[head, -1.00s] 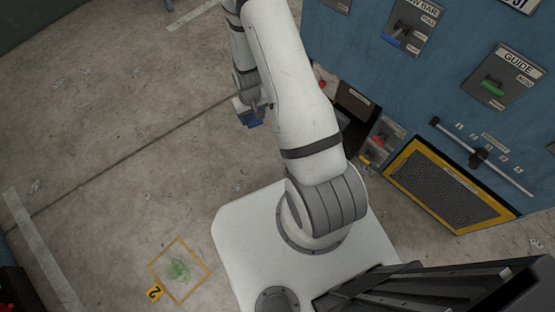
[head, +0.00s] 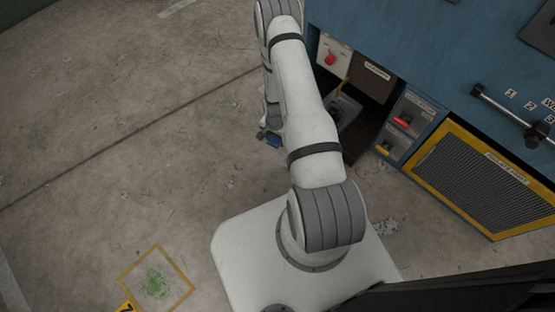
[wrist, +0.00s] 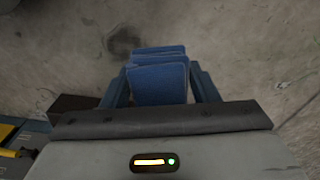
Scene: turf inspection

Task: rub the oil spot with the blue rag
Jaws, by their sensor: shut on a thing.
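My gripper (wrist: 160,85) is shut on the blue rag (wrist: 158,78), which shows folded between the two fingers in the wrist view. In the head view the rag (head: 274,141) is a small blue patch beside my arm, left of the blue machine. A dark round stain, which looks like the oil spot (wrist: 124,38), lies on the concrete floor just beyond the rag in the wrist view. The rag looks apart from it, but its height above the floor is hard to tell. The stain is not visible in the head view.
A blue machine (head: 420,60) with an open dark bay, a red button (head: 330,59) and a yellow-framed grille (head: 480,180) stands at the right. A yellow square outline around a green patch (head: 155,284) lies on the floor at lower left. The floor at left is clear.

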